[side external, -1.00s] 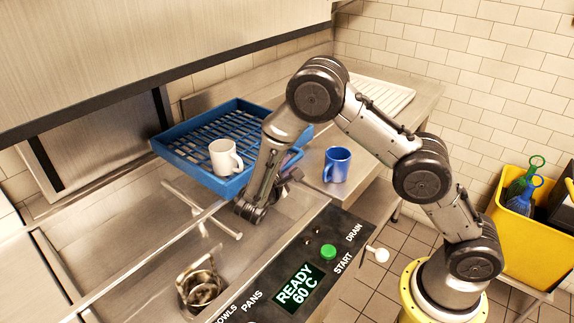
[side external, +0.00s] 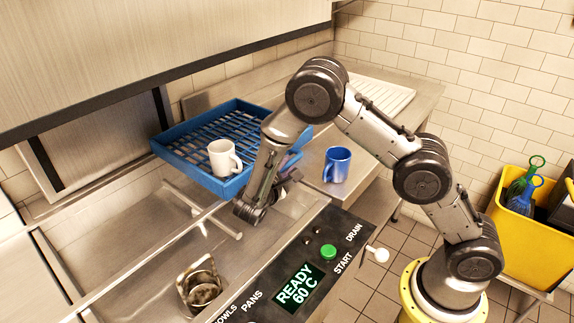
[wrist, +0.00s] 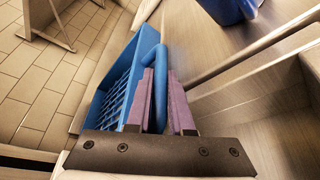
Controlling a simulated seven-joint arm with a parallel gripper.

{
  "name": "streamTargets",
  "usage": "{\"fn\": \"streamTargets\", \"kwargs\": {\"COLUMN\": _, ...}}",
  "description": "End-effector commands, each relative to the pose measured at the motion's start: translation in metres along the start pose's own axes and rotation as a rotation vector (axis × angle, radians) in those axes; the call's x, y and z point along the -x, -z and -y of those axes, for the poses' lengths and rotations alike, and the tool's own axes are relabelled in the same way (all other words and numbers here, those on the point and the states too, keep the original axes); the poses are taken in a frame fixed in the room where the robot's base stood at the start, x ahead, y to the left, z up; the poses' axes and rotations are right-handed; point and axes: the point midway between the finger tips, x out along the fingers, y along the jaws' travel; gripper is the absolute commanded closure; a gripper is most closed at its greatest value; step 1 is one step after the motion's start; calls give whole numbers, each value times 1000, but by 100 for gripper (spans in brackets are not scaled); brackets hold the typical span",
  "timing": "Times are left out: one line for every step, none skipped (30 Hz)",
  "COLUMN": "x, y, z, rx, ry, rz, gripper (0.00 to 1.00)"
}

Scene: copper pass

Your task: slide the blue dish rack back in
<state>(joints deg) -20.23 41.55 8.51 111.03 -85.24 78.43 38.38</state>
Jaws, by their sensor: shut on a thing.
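The blue dish rack (side external: 190,128) is a slatted open tray at the back of the steel counter, partly hidden by my arm. A white mug (side external: 223,157) stands upright in its front corner. My gripper (side external: 292,165) is at the rack's right side, mostly behind my wrist in the side view. In the wrist view, the purple fingers of my gripper (wrist: 158,88) are shut on the blue handle bar (wrist: 158,62) of the rack, whose slats (wrist: 118,90) show to the left.
A blue mug (side external: 337,165) stands on the ledge just right of my gripper. The control panel (side external: 298,287) with a green button (side external: 328,251) is in front. A pale ribbed tray (side external: 380,95) lies at the back right. A yellow bin (side external: 515,235) stands far right.

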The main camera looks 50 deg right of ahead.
Motion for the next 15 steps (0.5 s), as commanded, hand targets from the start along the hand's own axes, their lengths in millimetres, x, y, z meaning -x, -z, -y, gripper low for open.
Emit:
{"fn": "streamTargets", "kwargs": {"x": 4, "y": 2, "z": 0, "rx": 1, "ry": -1, "rz": -3, "gripper": 100}}
{"fn": "streamTargets", "kwargs": {"x": 7, "y": 3, "z": 0, "rx": 1, "ry": -1, "rz": -3, "gripper": 100}}
{"fn": "streamTargets", "kwargs": {"x": 11, "y": 5, "z": 0, "rx": 0, "ry": -1, "rz": -4, "gripper": 100}}
{"fn": "streamTargets", "kwargs": {"x": 15, "y": 7, "z": 0, "rx": 0, "ry": -1, "rz": -4, "gripper": 100}}
{"fn": "streamTargets", "kwargs": {"x": 20, "y": 9, "z": 0, "rx": 1, "ry": -2, "rz": -5, "gripper": 100}}
{"fn": "streamTargets", "kwargs": {"x": 26, "y": 12, "z": 0, "rx": 0, "ry": -2, "rz": -4, "gripper": 100}}
{"fn": "streamTargets", "kwargs": {"x": 32, "y": 14, "z": 0, "rx": 0, "ry": -2, "rz": -5, "gripper": 100}}
{"fn": "streamTargets", "kwargs": {"x": 38, "y": 17, "z": 0, "rx": 0, "ry": -3, "rz": -5, "gripper": 100}}
{"fn": "streamTargets", "kwargs": {"x": 47, "y": 20, "z": 0, "rx": 0, "ry": -2, "rz": -6, "gripper": 100}}
{"fn": "streamTargets", "kwargs": {"x": 53, "y": 23, "z": 0, "rx": 1, "ry": -2, "rz": -6, "gripper": 100}}
{"fn": "streamTargets", "kwargs": {"x": 61, "y": 26, "z": 0, "rx": -1, "ry": -3, "rz": -6, "gripper": 100}}
{"fn": "streamTargets", "kwargs": {"x": 71, "y": 31, "z": 0, "rx": -1, "ry": -2, "rz": -6, "gripper": 100}}
{"fn": "streamTargets", "kwargs": {"x": 79, "y": 34, "z": 0, "rx": 0, "ry": -3, "rz": -7, "gripper": 100}}
{"fn": "streamTargets", "kwargs": {"x": 86, "y": 37, "z": 0, "rx": -1, "ry": -2, "rz": -6, "gripper": 100}}
{"fn": "streamTargets", "kwargs": {"x": 97, "y": 42, "z": 0, "rx": -1, "ry": -2, "rz": -7, "gripper": 100}}
